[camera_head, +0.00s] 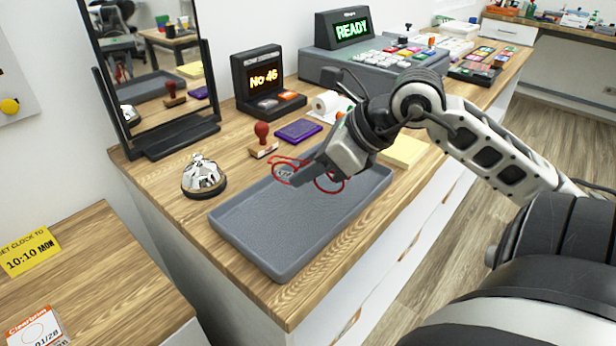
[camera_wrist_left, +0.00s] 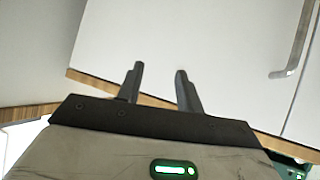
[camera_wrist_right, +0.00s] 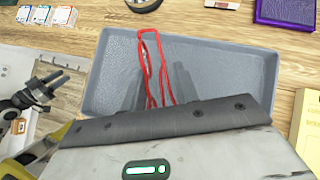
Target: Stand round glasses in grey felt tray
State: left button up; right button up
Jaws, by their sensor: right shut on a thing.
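The red round glasses (camera_head: 275,165) are in my right gripper (camera_head: 297,181), above the far part of the grey felt tray (camera_head: 252,226). The gripper hides the middle of the frame. In the right wrist view the red frame (camera_wrist_right: 142,48) stands up between the fingers (camera_wrist_right: 160,82), seen narrow, with the tray (camera_wrist_right: 240,75) behind it. I cannot tell whether the glasses touch the tray. The tray looks otherwise empty. My left gripper (camera_wrist_left: 158,78) is open and empty, facing a white cabinet front; it does not show in the head view.
A service bell (camera_head: 203,177), a red-handled stamp (camera_head: 263,142) and a purple pad (camera_head: 298,131) stand beyond the tray. Yellow notes (camera_head: 403,152) lie right of it. A mirror (camera_head: 150,70), a number display (camera_head: 268,80) and a till (camera_head: 372,62) stand farther back.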

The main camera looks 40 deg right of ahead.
aim_at(308, 200)
jog(key=shift+w+d+f, duration=0.1)
jog(key=shift+w+f, duration=0.1)
jog(key=shift+f, duration=0.05)
jog(key=shift+w+d+f, duration=0.1)
jog(key=shift+w+f, duration=0.05)
jog(key=shift+f, duration=0.8)
jog(key=shift+w+d+f, duration=0.1)
jog(key=shift+w+f, duration=0.05)
jog(key=shift+f, duration=0.75)
jog(key=shift+f+b, duration=0.25)
jog(key=shift+b, duration=0.1)
jog(key=o, duration=0.9)
jog(key=shift+r, duration=0.1)
pick_arm(q)
jog(key=shift+w+r, duration=0.1)
pick_arm(e)
jog(key=shift+o, duration=0.2)
pick_arm(q)
jog(key=shift+r, duration=0.1)
pick_arm(e)
jog(key=shift+r, duration=0.1)
